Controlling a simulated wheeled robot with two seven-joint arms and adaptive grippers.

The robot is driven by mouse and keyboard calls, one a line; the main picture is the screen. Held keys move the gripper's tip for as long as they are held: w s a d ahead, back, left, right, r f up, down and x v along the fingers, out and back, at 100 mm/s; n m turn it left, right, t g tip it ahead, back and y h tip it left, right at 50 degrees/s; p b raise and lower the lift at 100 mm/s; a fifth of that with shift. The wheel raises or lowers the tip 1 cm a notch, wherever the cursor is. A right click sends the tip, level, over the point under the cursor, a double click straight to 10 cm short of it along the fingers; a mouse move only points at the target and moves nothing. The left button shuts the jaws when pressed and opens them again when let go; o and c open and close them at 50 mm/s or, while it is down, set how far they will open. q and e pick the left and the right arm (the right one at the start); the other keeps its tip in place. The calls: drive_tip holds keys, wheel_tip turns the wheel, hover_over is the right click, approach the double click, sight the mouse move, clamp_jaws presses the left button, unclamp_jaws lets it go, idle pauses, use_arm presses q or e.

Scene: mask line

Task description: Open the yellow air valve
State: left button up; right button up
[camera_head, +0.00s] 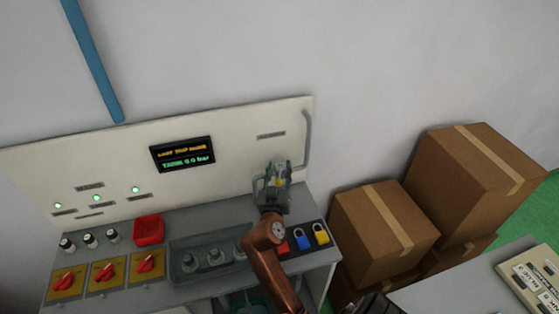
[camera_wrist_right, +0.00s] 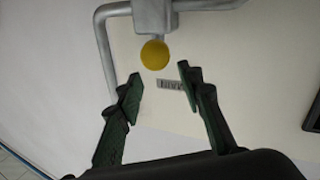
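The yellow air valve shows in the right wrist view as a round yellow knob end (camera_wrist_right: 154,54) below a grey valve body (camera_wrist_right: 153,16) on a grey pipe. My right gripper (camera_wrist_right: 160,80) is open there, its two green fingers spread just short of the knob, with a visible gap between them. In the head view my right gripper (camera_head: 278,180) is in front of the panel's right end and hides most of the valve. My left gripper is not in view.
The pale panel (camera_head: 230,135) carries a display (camera_head: 182,154). The bench below holds red rotary switches (camera_head: 107,271), a red box (camera_head: 149,230), a grey tray (camera_head: 180,278) and padlocks (camera_head: 320,234). Cardboard boxes (camera_head: 465,185) stand at the right.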

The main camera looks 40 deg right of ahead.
sight(281, 184)
wheel_tip(281, 184, up, 6)
drive_tip(key=shift+c, duration=0.6)
